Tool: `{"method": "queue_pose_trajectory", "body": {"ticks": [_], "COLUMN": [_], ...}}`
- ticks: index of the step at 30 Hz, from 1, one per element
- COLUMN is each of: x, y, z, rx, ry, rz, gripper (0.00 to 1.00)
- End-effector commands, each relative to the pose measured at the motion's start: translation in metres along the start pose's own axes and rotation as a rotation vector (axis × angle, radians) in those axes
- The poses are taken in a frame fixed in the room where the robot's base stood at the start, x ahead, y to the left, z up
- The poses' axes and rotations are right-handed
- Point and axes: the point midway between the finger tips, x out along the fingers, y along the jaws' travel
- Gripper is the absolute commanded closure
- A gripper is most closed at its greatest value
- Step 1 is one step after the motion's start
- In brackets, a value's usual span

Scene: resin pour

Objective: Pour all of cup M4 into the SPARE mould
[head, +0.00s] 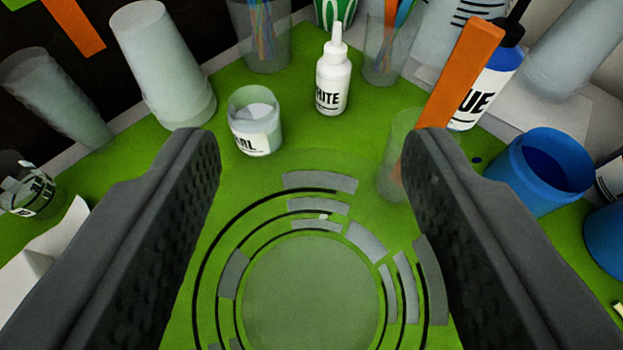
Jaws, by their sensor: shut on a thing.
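My gripper (318,145) has its two dark, ridged fingers on either side of a clear cup (312,295), seen from above, and is shut on it. The cup shows grey marks and dark rings around a pale green round floor. The green mat shows through it. I cannot read a name on it, so I cannot confirm that it is M4, nor tell how much resin is inside. No mould marked SPARE can be made out in this view.
Ahead stand a small labelled jar (256,122) and a white bottle (332,78). An orange stick (462,75) leans by a blue-labelled bottle (487,85) at right, near a blue cup (541,170). Frosted cups (162,65) stand at left. White paper (42,258) lies at lower left.

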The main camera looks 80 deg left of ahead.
Motion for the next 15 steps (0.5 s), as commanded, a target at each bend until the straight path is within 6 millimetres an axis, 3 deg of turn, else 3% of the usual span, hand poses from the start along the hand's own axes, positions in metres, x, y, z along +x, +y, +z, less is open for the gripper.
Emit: {"method": "queue_pose_trajectory", "body": {"ticks": [15], "x": [-0.013], "y": [0.000], "z": [-0.032], "rx": [-0.002], "ry": [0.000], "rz": [0.000], "gripper": [0.71]}}
